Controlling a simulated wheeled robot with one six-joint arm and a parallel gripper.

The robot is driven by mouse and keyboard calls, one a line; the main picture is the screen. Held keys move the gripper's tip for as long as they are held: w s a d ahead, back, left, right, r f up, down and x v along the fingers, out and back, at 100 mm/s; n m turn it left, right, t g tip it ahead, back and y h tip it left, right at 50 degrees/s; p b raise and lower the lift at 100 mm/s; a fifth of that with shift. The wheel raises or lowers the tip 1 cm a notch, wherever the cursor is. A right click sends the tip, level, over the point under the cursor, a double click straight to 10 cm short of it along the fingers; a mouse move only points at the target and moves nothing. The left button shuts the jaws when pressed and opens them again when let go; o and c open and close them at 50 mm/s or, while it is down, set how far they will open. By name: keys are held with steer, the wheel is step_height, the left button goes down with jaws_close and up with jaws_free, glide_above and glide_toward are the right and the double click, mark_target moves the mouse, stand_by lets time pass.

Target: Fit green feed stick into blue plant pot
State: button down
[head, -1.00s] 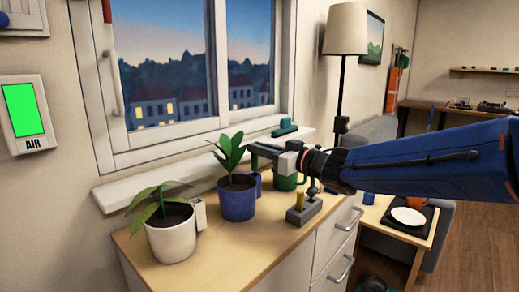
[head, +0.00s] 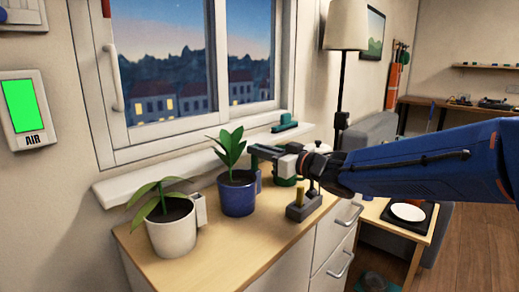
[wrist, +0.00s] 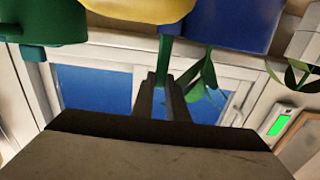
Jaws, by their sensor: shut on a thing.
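The blue plant pot (head: 236,200) stands on the wooden cabinet top with a leafy plant in it and a small holder on its right side. My gripper (head: 256,152) is just right of the plant, above that holder. In the wrist view my gripper (wrist: 163,92) is shut on the thin green feed stick (wrist: 165,58), which points toward the edge of the blue pot (wrist: 235,25). In the head view the stick is hard to make out beside the holder. I cannot tell whether its tip is inside the holder.
A white pot (head: 172,235) with a plant stands at left. A grey block (head: 304,208) with a yellow peg stands right of the blue pot. A green mug (head: 284,178) is behind my gripper. The windowsill (head: 150,188) runs behind.

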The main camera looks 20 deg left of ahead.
mark_target(257, 159)
steer(key=shift+f, duration=1.5)
steer(key=c, duration=1.7)
jaws_free()
steer(key=shift+o, duration=0.2)
steer(key=shift+d, duration=0.1)
steer(key=v, duration=1.7)
steer(key=shift+s+d+f, duration=0.1)
steer(key=shift+s, duration=0.05)
